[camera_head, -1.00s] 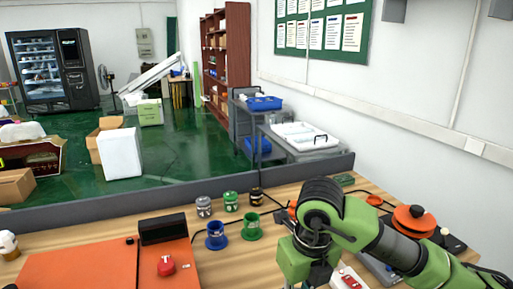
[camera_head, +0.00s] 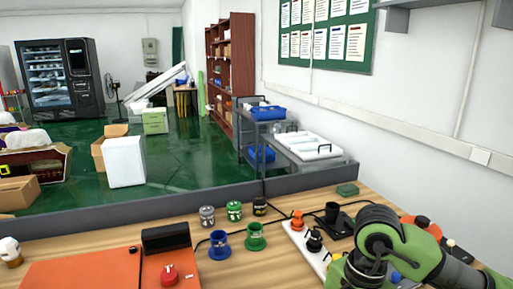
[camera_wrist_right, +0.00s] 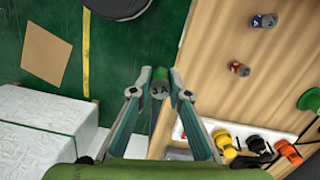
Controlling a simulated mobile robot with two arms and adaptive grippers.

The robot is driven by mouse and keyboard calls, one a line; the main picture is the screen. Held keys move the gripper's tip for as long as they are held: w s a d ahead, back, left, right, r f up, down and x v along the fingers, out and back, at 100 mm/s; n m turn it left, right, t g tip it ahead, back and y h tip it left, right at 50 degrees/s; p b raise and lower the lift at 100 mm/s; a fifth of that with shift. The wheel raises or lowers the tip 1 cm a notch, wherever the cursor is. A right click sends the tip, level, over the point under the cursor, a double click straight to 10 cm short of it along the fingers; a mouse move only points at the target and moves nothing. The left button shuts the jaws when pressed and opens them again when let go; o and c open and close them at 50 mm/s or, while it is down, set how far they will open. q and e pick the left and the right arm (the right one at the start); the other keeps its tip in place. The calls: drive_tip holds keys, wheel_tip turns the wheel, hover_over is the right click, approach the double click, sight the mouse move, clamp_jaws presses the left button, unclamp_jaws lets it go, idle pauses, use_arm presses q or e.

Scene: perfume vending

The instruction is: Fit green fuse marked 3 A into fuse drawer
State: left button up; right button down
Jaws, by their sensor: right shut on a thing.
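My right gripper (camera_wrist_right: 160,88) is shut on a green cylinder (camera_wrist_right: 157,82), the green fuse, in the right wrist view. Dark marking with an "A" shows on its near face; the full marking is too small to read surely. In the head view only my right arm shows at the lower right, and its gripper and the held fuse are not visible. My left gripper is in neither view. I cannot make out the fuse drawer for sure in either view.
A grey can (camera_head: 207,216), a green can (camera_head: 234,211) and a black can (camera_head: 260,206) stand along the table's back. A blue spool (camera_head: 219,245) and a green spool (camera_head: 255,238) are nearer. An orange board (camera_head: 80,276) bears a red knob. A white strip (camera_head: 300,240) has coloured knobs.

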drive_tip(key=s+d+n, duration=0.1)
drive_tip(key=n, duration=0.3)
drive_tip(key=s+d+n, duration=0.1)
drive_tip(key=s+n, duration=0.1)
drive_tip(key=n, duration=0.2)
drive_tip(key=s+d+n+h, duration=0.1)
drive_tip(key=n, duration=0.3)
drive_tip(key=shift+s+d+f+g, duration=0.15)
drive_tip(key=shift+d+f+g, duration=0.1)
drive_tip(key=shift+f+g, duration=0.1)
